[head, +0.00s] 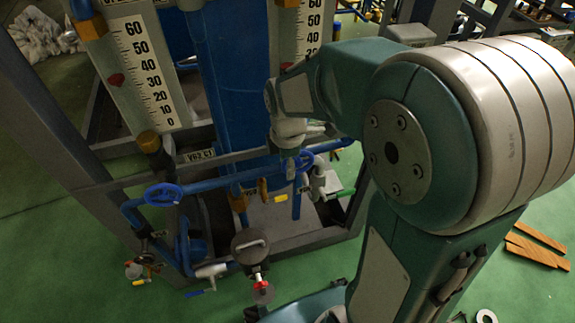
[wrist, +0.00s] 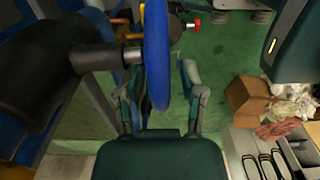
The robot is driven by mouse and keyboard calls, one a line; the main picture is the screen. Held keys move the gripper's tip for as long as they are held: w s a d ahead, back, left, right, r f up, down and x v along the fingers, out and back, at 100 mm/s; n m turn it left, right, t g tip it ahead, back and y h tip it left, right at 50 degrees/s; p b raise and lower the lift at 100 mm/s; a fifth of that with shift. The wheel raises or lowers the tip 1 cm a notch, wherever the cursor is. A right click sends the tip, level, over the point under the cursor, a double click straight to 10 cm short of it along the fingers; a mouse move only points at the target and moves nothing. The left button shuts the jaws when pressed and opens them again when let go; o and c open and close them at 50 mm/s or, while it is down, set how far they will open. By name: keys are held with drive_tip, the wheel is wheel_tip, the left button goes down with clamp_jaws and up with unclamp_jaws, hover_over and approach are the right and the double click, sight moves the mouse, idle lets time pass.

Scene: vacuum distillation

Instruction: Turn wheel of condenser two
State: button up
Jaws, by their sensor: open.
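In the head view, a blue handwheel (head: 300,162) sits on the blue pipework at the right, just below the end of my arm. A second blue handwheel (head: 163,195) sits lower left on the same pipework. In the wrist view, a blue wheel (wrist: 157,50) shows edge-on, with its dark stem (wrist: 105,58) reaching in from the left. My gripper (wrist: 160,72) is open. Its two fingers stand on either side of the wheel's rim, with visible gaps. The head view does not show the fingers clearly.
Grey frame bars (head: 65,125) surround the pipes, and scale boards (head: 140,70) stand behind. A valve with a round grey top (head: 250,245) is at the lower front. In the wrist view, a cardboard box (wrist: 248,100) lies at the right. Green floor is open beside the frame.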

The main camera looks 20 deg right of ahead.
drive_tip(key=shift+f, duration=0.4)
clamp_jaws()
drive_tip(key=shift+r, duration=0.1)
drive_tip(key=y, duration=0.4)
drive_tip(key=shift+r, duration=0.4)
drive_tip(key=shift+d+r+y, duration=0.1)
drive_tip(key=shift+r+y, duration=0.1)
drive_tip(key=shift+y, duration=0.75)
drive_tip(key=shift+d+r+y, duration=0.1)
drive_tip(key=shift+r+y, duration=0.05)
drive_tip(key=shift+y, duration=0.8)
